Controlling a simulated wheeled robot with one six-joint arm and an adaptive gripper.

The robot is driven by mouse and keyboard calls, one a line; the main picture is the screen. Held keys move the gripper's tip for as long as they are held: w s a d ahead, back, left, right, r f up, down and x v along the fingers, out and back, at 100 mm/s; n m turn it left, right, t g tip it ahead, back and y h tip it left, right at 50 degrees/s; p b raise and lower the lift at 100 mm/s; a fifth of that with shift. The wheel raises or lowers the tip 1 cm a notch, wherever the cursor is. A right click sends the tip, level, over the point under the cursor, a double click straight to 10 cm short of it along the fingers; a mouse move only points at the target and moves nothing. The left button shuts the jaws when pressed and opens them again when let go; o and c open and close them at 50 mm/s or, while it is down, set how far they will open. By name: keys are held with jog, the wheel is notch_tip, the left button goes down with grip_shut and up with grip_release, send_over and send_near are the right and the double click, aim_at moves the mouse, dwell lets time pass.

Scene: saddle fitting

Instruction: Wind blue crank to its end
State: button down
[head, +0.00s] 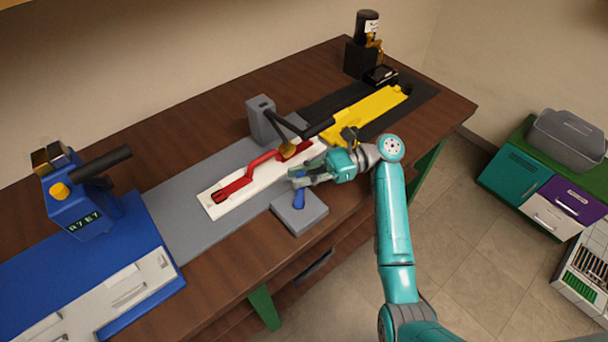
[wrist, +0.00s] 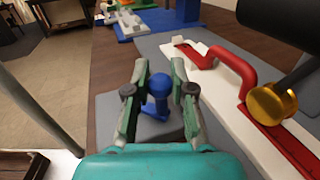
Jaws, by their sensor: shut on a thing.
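The blue crank (head: 299,201) stands on a grey square block (head: 312,213) at the front edge of the workbench. My gripper (head: 298,180) reaches it from the right, low over the block. In the wrist view, the crank's upright blue knob (wrist: 158,90) is between the two fingers of my gripper (wrist: 160,70), which is shut on it. The crank's short blue arm shows below the knob. Part of the crank is hidden by my gripper in the head view.
A white slide with a red handle (head: 262,160) lies just behind the block, under a grey post with a black lever (head: 285,122). A yellow fixture (head: 365,113) is at the back right. A blue machine (head: 80,200) stands at the left.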

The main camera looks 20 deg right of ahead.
jog(key=shift+a+n+g, duration=0.15)
jog(key=shift+n+g, duration=0.15)
jog(key=shift+g, duration=0.2)
jog(key=c, duration=1)
grip_release()
jog(key=shift+t, duration=0.4)
